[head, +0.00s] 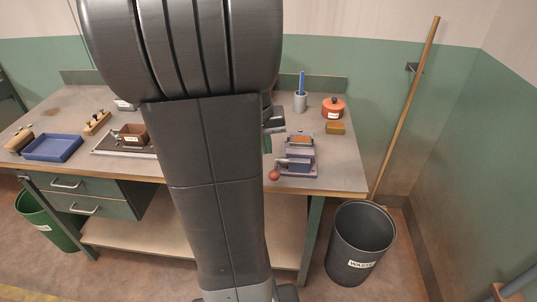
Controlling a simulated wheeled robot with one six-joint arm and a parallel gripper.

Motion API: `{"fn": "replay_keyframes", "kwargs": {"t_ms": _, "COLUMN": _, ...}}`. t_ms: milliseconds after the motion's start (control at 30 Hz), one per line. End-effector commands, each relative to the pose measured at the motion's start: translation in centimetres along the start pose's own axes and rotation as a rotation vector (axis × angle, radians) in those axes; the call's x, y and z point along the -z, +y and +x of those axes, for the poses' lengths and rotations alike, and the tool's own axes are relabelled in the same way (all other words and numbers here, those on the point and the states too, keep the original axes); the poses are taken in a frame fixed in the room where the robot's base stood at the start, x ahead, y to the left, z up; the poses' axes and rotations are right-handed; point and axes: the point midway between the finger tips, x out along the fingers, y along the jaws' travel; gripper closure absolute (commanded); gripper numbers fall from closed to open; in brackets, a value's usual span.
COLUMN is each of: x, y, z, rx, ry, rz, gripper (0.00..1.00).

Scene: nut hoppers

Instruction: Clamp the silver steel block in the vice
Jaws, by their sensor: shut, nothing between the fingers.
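The vice (298,158) is blue-purple and stands on the right part of the workbench, with a red ball (273,175) on its handle at the front left. An orange-brown patch shows at the top of the vice; I cannot tell whether it is a part of it or a piece in the jaws. My gripper (277,127) shows partly from behind my arm, just left of and behind the vice. It is shut and appears empty. I cannot make out the silver steel block; my arm hides the middle of the bench.
On the workbench (340,177) are a blue tray (53,147), a brown box (133,133), an orange pot (333,107), a yellow-brown block (335,128) and a grey cup (300,102). A waste bin (360,245) and a leaning broomstick (405,105) stand at the right.

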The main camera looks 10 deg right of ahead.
Motion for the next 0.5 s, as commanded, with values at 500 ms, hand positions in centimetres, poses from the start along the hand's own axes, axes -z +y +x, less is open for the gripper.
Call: {"fn": "replay_keyframes", "kwargs": {"t_ms": 500, "x": -0.7, "y": -0.1, "z": -6.1, "rx": 0.0, "ry": 0.003, "rz": 0.0, "gripper": 1.0}}
